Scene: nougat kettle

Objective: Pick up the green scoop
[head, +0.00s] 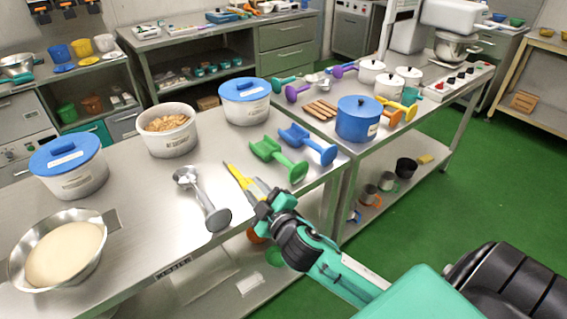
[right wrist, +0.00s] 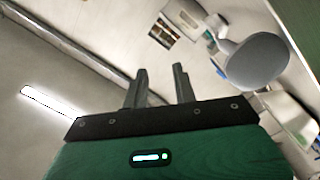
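The green scoop (head: 278,157) lies on the steel table near its right edge, its open bowl to the left and its flared handle end to the right. A blue scoop (head: 307,144) lies just behind it. My right gripper (head: 264,197) is in front of the green scoop, apart from it. In the right wrist view its two dark fingers (right wrist: 160,88) stand apart with nothing visible between them. The green scoop cannot be made out in that view. My left gripper is not in view.
A metal scoop (head: 206,200) lies left of my gripper, and a yellow tool (head: 240,180) shows right by it. White tubs with blue lids (head: 245,100), an open tub (head: 167,130) and a bowl of pale dough (head: 65,254) also stand on the table.

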